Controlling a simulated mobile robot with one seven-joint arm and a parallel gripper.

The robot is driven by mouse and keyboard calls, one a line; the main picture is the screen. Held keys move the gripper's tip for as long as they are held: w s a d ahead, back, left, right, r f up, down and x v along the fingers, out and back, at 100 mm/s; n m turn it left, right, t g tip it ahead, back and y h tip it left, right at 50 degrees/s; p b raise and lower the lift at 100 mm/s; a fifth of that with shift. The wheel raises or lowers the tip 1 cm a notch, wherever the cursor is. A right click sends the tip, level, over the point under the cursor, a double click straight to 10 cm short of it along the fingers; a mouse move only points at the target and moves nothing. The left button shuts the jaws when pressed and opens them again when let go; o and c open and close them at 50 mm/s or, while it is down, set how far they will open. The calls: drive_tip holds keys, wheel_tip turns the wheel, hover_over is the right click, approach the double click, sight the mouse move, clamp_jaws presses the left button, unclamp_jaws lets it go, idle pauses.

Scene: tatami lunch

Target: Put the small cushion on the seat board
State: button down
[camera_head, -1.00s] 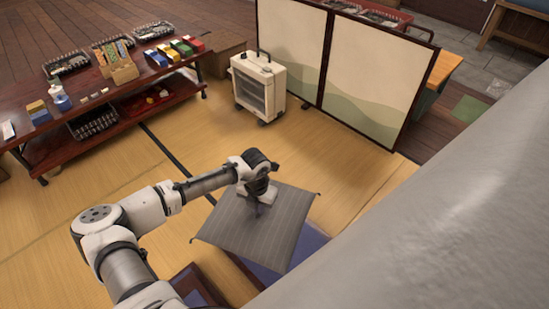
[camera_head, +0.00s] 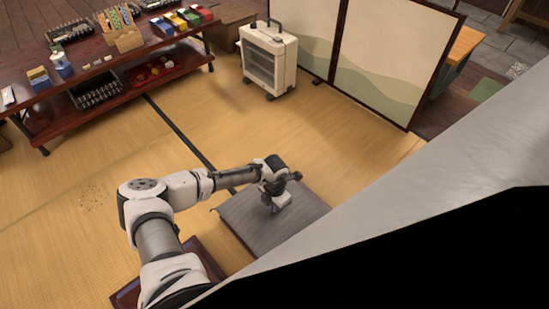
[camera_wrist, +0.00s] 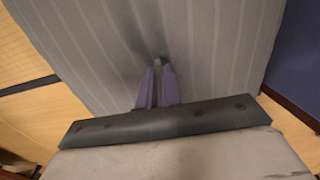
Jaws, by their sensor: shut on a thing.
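The small cushion (camera_head: 245,222) is grey with thin stripes and lies roughly flat under my gripper. My gripper (camera_head: 273,206) is shut on the cushion near its middle. In the wrist view, the purple fingers (camera_wrist: 158,84) pinch a fold of the striped cushion (camera_wrist: 215,45), which fills most of the view. A flat blue-purple surface (camera_wrist: 300,65) with a dark edge shows beside the cushion there; I cannot tell whether this is the seat board. The cushion hides what is directly beneath it, and I cannot tell whether it is resting or held just above.
A dark brown wooden piece (camera_head: 208,260) shows beside my arm. A white heater (camera_head: 269,62) stands at the back before a folding screen (camera_head: 378,55). A low shelf table (camera_head: 110,75) with goods is at upper left. Tatami (camera_head: 330,135) between is clear.

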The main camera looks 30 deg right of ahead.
drive_tip(key=shift+f+b, duration=0.85)
drive_tip(key=shift+f, duration=1.9)
drive_tip(key=shift+f, duration=0.15)
drive_tip(key=c, duration=1.6)
unclamp_jaws()
drive_tip(key=shift+o, duration=0.2)
wheel_tip(320, 180, up, 12)
drive_tip(key=p, duration=0.4)
drive_tip(key=shift+r, duration=0.2)
